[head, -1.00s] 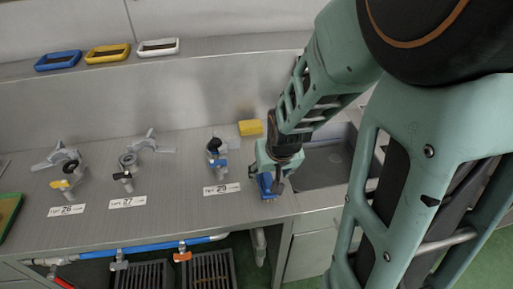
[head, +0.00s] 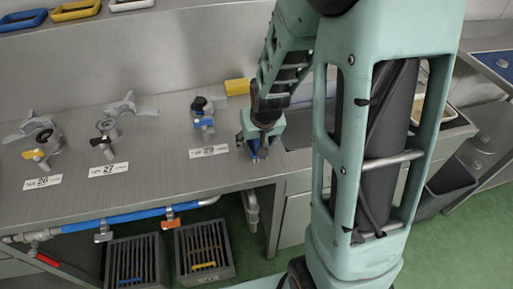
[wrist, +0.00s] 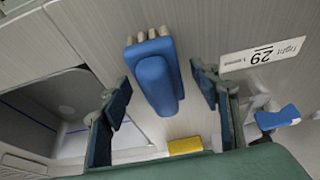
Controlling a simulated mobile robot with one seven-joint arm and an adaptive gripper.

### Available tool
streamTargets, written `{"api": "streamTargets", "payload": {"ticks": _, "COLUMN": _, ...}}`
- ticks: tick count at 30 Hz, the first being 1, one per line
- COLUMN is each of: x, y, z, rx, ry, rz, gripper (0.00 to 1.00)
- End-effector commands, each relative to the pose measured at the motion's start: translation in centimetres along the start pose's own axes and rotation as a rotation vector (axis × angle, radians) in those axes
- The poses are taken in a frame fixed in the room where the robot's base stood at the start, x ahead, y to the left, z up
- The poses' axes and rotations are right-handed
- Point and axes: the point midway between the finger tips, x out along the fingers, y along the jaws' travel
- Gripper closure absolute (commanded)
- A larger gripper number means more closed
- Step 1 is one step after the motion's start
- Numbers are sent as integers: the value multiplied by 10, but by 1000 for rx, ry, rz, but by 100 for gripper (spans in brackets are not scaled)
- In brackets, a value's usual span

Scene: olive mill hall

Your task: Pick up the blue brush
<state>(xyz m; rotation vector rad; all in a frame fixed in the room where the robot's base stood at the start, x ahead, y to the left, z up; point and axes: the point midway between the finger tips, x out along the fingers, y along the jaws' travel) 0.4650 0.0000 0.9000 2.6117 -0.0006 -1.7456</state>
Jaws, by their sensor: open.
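The blue brush (wrist: 155,78) lies on the steel counter in the wrist view, with a rounded blue handle and pale bristle tufts at one end. My gripper (wrist: 163,92) is open, with one dark-padded finger on each side of the brush; neither finger visibly touches it. In the head view my gripper (head: 257,150) points down at the counter near the front edge, right of the label marked 29. There it hides most of the brush, and only a little blue shows.
A yellow block (head: 237,87) lies behind my gripper, and it also shows in the wrist view (wrist: 185,146). A fitting with a blue lever (head: 203,122) stands left of it. A sink (head: 298,133) is on the right, partly hidden by my arm. Trays (head: 75,10) line the back ledge.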

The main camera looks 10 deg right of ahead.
Motion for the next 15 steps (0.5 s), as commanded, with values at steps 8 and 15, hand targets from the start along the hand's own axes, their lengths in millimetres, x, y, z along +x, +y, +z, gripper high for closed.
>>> {"api": "streamTargets", "payload": {"ticks": 8, "x": 1, "y": 0, "z": 0, "rx": 0, "ry": 0, "rz": 0, "gripper": 49}}
{"api": "streamTargets", "payload": {"ticks": 15, "x": 1, "y": 0, "z": 0, "rx": 0, "ry": 0, "rz": 0, "gripper": 75}}
